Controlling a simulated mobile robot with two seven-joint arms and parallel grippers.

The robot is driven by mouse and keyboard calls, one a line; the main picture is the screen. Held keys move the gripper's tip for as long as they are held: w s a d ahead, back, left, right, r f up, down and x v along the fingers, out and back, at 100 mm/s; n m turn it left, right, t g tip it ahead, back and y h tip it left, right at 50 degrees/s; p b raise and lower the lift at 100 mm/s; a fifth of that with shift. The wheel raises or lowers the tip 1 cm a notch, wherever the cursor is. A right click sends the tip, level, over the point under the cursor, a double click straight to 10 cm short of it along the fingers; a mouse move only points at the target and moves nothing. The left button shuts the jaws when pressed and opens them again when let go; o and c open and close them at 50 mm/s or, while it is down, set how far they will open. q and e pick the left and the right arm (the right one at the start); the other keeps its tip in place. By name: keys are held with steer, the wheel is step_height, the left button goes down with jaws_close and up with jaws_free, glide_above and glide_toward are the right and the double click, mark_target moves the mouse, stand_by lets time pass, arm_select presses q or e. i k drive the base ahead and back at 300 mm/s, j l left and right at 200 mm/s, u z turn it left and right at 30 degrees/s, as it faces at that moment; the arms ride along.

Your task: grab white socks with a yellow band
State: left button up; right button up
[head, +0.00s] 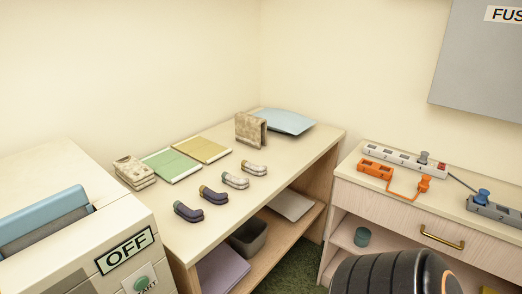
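Several small folded socks lie in a diagonal row on the pale wooden table (190,243). The farthest pair is white socks with what looks like a yellow band (256,169) at the cuff. The bands are small and hard to read. Neither gripper is in view; a dark, ribbed part of my arm shows at the bottom right.
Behind the socks lie green (170,165) and yellow (202,149) folded cloths, a beige stack (134,172), an upright patterned item (249,130) and a blue pillow-like item (285,121). A cabinet (395,208) with power strips stands right.

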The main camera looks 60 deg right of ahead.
mark_target(253, 169)
steer(key=l, duration=1.45)
